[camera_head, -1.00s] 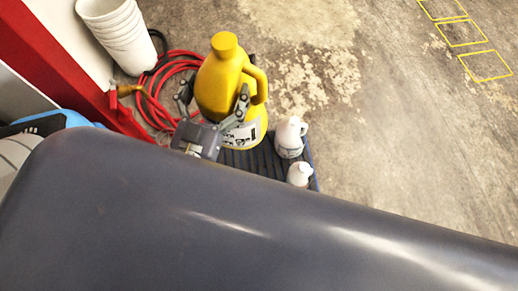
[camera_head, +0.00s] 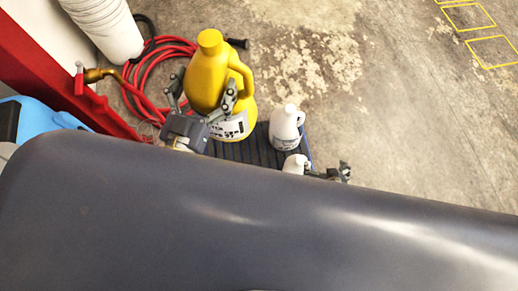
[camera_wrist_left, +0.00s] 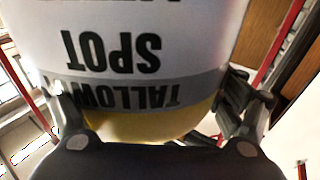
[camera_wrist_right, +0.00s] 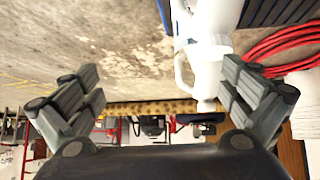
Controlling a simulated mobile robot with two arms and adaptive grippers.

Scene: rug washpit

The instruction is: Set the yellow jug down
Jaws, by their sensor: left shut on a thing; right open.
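The yellow jug (camera_head: 207,75) stands upright in the head view, cap up and handle to the right. My left gripper (camera_head: 203,92) is shut around its body, one finger on each side. My right gripper (camera_head: 343,172) shows small at the right of the platform, and is open and empty in the right wrist view (camera_wrist_right: 163,92).
A larger white jug (camera_head: 285,127) and a smaller white bottle (camera_head: 295,163) stand at the platform's right side. A red hose (camera_head: 145,75) lies coiled behind at left, near stacked white buckets (camera_head: 108,28). Bare concrete floor (camera_head: 420,130) is open to the right.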

